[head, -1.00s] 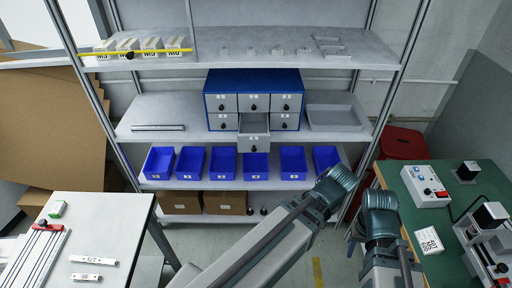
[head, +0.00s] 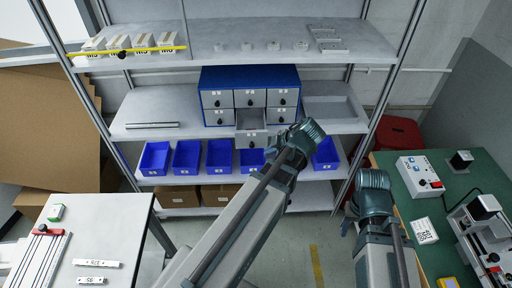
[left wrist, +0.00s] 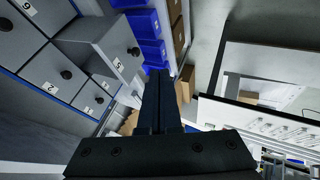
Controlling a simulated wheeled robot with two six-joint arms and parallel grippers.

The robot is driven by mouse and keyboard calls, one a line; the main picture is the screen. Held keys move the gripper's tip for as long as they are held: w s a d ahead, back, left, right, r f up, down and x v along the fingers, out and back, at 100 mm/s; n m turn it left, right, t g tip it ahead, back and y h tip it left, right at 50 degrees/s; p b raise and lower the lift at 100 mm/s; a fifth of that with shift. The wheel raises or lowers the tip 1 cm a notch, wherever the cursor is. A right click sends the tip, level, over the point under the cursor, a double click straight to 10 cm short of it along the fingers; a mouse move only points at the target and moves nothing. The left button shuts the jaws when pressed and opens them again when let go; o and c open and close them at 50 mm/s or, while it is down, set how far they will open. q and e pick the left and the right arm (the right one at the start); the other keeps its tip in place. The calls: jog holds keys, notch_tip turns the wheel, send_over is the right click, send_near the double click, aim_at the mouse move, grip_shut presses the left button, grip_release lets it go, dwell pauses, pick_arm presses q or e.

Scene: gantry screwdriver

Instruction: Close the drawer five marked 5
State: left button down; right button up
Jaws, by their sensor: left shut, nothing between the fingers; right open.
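Drawer five (head: 251,138) is the lower middle drawer of the blue cabinet (head: 249,75) and stands pulled out, its inside showing. In the left wrist view its front (left wrist: 118,50) bears a 5 and a dark round knob. My left gripper (left wrist: 158,76) is shut and empty in the left wrist view, to the right of the drawer front and apart from it.
The other cabinet drawers are shut. Blue bins (head: 187,157) line the shelf below, and a grey tray (head: 335,112) lies right of the cabinet. A white table (head: 95,225) stands left, a green workbench (head: 455,190) right. Open floor lies between.

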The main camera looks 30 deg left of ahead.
pick_arm(q)
jog(key=w+a+f+b, duration=0.5)
jog(key=a+f+b, duration=0.2)
jog(key=a, duration=0.1)
jog(key=shift+f+b, duration=0.3)
jog(key=shift+f, duration=0.1)
jog(key=shift+a, duration=0.1)
send_near(254, 122)
jog(key=s+a+f, duration=0.2)
jog(key=s+a, duration=0.1)
jog(key=shift+s+f, duration=0.2)
jog(key=shift+f, duration=0.15)
jog(key=shift+w+a+r, duration=0.1)
jog(key=shift+w+a, duration=0.05)
dwell(0.3)
